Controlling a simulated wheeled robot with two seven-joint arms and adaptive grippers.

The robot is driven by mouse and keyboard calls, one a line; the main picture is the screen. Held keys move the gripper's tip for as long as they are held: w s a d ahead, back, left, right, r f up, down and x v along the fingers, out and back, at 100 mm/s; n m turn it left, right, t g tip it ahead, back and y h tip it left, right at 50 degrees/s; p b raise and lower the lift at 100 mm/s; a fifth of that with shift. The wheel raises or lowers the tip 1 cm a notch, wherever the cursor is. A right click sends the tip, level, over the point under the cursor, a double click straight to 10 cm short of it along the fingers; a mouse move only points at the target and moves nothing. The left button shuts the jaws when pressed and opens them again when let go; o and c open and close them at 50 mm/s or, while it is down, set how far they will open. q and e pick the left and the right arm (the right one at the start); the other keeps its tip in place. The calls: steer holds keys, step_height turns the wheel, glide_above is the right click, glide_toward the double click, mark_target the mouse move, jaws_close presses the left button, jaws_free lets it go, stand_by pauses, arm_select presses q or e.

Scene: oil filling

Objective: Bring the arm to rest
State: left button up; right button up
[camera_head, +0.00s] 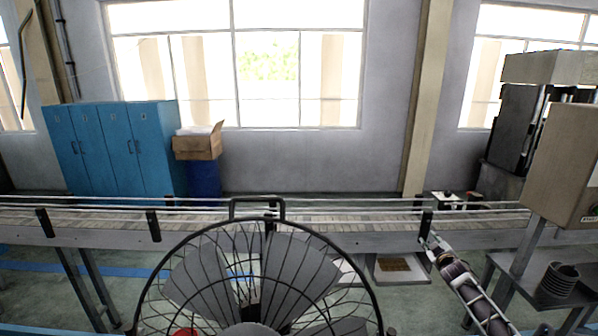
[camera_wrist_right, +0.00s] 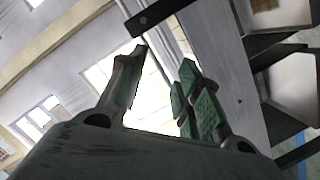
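My right arm comes in from the lower right of the head view. Its gripper (camera_head: 432,244) is raised in front of the conveyor, to the right of the fan, and looks empty. In the right wrist view the two fingers of this gripper (camera_wrist_right: 162,68) stand apart with nothing between them. The background there is tilted, with windows and dark metal bars behind the fingers. My left gripper does not show in either view.
A large caged fan (camera_head: 262,290) fills the lower middle. A conveyor (camera_head: 340,238) runs across behind it. Blue lockers (camera_head: 118,150) and a cardboard box (camera_head: 198,147) on a blue barrel (camera_head: 204,180) stand behind the conveyor. A machine (camera_head: 563,150) and a side table (camera_head: 535,285) are at right.

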steer(key=s+a+f+m+g, duration=0.15)
steer(key=s+f, duration=0.35)
steer(key=f, duration=0.7)
steer(key=s+a+f+m+g, duration=0.1)
steer(key=s+f+g, duration=0.3)
steer(key=f, duration=0.8)
steer(key=s+a+f+m+g+y, duration=0.1)
steer(key=s+a+f, duration=0.2)
steer(key=s+f, duration=0.7)
steer(key=s+a+f+g, duration=0.2)
steer(key=s+a+f, duration=0.2)
steer(key=s+f, duration=0.65)
steer(key=s+a+f+g, duration=0.2)
steer(key=s+a+f, duration=0.3)
steer(key=s, duration=1.1)
steer(key=s+a+f+g+y, duration=0.1)
steer(key=s+a+f, duration=0.4)
steer(key=s, duration=1.1)
steer(key=s+a+f+g, duration=0.3)
steer(key=s+a+f, duration=0.2)
steer(key=s, duration=1.1)
step_height(320, 180, down, 4)
steer(key=shift+s+a+r+m+y, duration=0.25)
steer(key=shift+a+m+y, duration=0.1)
steer(key=shift+m+y, duration=0.1)
steer(key=shift+a, duration=0.1)
